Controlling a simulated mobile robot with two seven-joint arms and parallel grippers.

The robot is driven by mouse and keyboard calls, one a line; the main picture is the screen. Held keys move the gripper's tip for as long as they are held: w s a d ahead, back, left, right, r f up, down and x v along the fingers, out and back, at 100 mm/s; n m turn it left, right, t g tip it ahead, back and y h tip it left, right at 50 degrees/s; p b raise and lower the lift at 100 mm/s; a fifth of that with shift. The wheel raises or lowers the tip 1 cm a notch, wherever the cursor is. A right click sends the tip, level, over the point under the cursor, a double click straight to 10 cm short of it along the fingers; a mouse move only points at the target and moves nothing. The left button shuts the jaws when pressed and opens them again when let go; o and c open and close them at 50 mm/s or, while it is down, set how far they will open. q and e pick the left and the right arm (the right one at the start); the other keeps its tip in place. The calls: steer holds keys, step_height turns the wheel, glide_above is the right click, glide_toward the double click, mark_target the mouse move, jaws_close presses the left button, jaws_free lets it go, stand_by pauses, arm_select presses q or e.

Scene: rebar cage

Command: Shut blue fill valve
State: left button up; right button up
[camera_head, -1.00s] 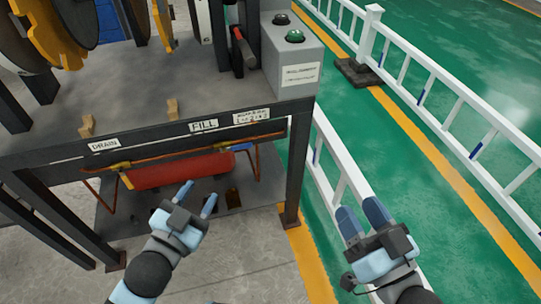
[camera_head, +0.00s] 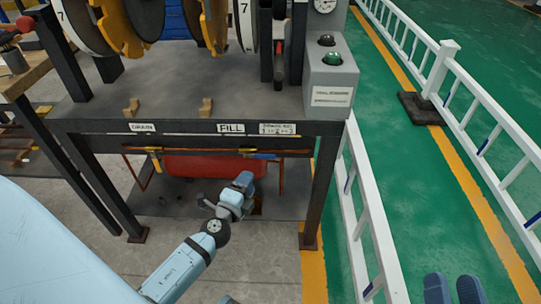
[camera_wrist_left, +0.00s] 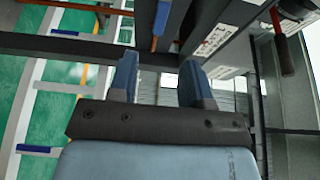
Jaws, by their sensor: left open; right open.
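The blue fill valve handle (camera_head: 263,156) lies level, along the pipe under the table's front edge, below the FILL label (camera_head: 231,128). My left gripper (camera_head: 244,180) is just below and a little left of the handle, apart from it as far as I can tell. In the left wrist view its two blue fingers (camera_wrist_left: 157,82) are open with nothing between them. My right gripper (camera_head: 454,288) is open and empty at the bottom right, partly cut off.
A yellow drain valve handle (camera_head: 152,153) hangs under the DRAIN label (camera_head: 143,128). A red tank (camera_head: 205,166) lies behind the pipe. A dark table leg (camera_head: 319,190) stands right of the blue handle. A white railing (camera_head: 372,215) runs further right.

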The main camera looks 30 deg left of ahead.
mark_target(264, 157)
arm_select(q)
steer(key=w, duration=0.4)
steer(key=w+a+p, duration=0.1)
steer(key=shift+w+r, duration=0.2)
steer(key=shift+w, duration=0.2)
steer(key=w, duration=0.4)
steer(key=shift+w+a+f, duration=0.1)
steer(key=shift+w+a, duration=0.05)
steer(key=shift+a, duration=0.15)
steer(key=shift+w+a, duration=0.1)
steer(key=shift+w, duration=0.7)
arm_select(e)
steer(key=shift+d+h, duration=0.3)
arm_select(q)
steer(key=shift+p, duration=0.3)
jaws_close()
arm_select(e)
steer(key=shift+r, duration=0.15)
